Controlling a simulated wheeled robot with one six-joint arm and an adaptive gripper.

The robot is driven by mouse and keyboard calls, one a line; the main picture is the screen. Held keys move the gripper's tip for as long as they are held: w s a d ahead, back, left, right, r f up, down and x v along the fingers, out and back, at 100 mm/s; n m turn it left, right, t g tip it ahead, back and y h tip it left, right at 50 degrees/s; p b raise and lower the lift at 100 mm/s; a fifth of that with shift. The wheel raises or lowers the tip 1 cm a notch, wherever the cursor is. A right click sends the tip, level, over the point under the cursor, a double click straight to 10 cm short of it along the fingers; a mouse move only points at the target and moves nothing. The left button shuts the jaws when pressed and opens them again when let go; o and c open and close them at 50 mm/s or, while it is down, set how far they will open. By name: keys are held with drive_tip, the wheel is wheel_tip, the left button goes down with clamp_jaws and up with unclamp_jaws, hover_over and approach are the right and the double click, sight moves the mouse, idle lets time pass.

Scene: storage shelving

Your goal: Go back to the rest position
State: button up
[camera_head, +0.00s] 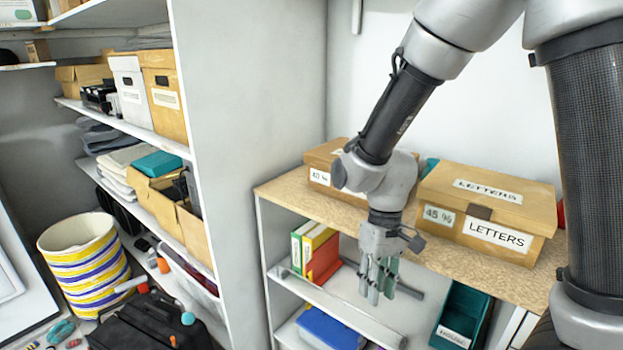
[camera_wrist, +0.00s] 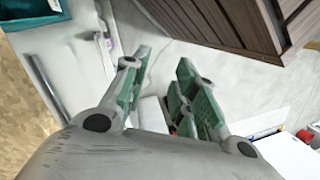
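My gripper (camera_head: 380,283) hangs fingers-down in front of the shelf unit's wooden top, over the lower white shelf. In the wrist view my gripper (camera_wrist: 163,75) has its green-padded fingers apart, with nothing between them. The arm comes down from the upper right in the head view. It covers part of the wooden top and part of the two boxes behind it.
A box marked LETTERS (camera_head: 490,212) and a smaller cardboard box (camera_head: 325,170) stand on the wooden top (camera_head: 290,190). Folders (camera_head: 315,252), a blue box (camera_head: 328,328) and a green bin (camera_head: 462,315) sit below. A striped basket (camera_head: 84,265) stands at left.

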drive_tip(key=s+d+r+m+t, duration=0.2)
drive_tip(key=s+d+r+t, duration=0.1)
drive_tip(key=d+r, duration=0.8)
drive_tip(key=s+d+r+m+t, duration=0.3)
drive_tip(key=s+d+r+t, duration=0.1)
drive_tip(key=d+r, duration=0.7)
drive_tip(key=shift+s+d+m, duration=0.2)
drive_tip(key=shift+d+m, duration=0.1)
drive_tip(key=shift+d, duration=0.2)
